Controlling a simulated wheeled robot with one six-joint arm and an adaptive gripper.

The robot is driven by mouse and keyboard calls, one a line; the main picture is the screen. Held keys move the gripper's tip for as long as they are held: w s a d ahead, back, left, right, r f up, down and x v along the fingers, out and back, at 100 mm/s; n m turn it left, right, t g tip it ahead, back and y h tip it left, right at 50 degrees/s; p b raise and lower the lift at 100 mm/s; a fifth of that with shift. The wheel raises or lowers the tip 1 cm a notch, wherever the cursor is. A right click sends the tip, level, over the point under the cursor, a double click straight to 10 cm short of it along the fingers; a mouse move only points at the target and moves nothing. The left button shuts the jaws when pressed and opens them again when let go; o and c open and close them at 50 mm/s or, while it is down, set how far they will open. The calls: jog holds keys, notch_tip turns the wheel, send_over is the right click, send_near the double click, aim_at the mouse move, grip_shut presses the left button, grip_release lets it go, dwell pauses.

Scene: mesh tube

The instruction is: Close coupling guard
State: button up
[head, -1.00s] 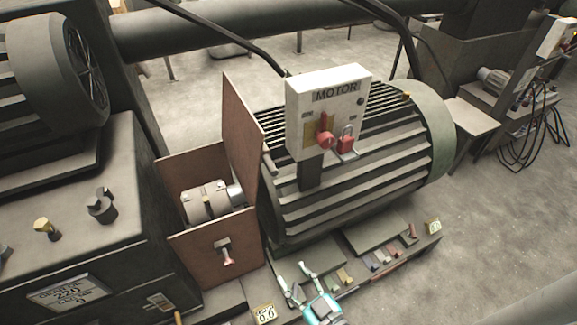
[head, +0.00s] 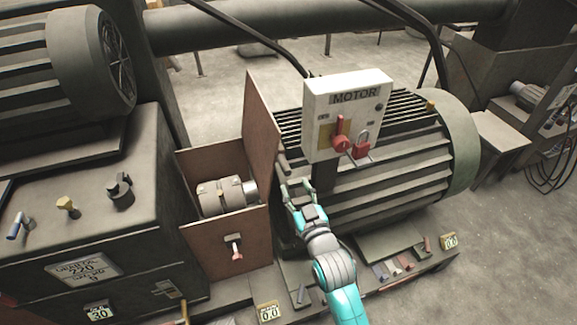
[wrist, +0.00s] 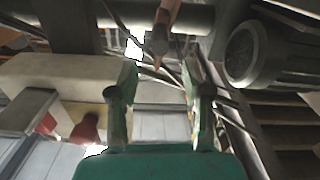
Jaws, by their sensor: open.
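The coupling guard is a reddish-brown box (head: 232,262) around a grey metal coupling (head: 222,197). Its lid (head: 261,125) stands upright, open, on the box's right side. A short grey handle (head: 283,162) sticks out of the lid toward the motor. My gripper (head: 296,186) is open and empty, its fingers raised just below and right of that handle, apparently apart from it. In the wrist view my open gripper (wrist: 161,75) points up, with what seems to be the handle (wrist: 158,42) ahead between its fingertips. A latch (head: 235,247) is on the box's front.
The white MOTOR switch box (head: 345,110) with red knob and padlock hangs just right of my gripper. The ribbed motor (head: 400,170) is behind and right of my arm. A grey cabinet (head: 75,215) with several knobs stands left of the guard.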

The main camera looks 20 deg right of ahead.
aim_at(288, 173)
jog(key=w, duration=0.9)
jog(key=shift+w, duration=0.2)
grip_shut()
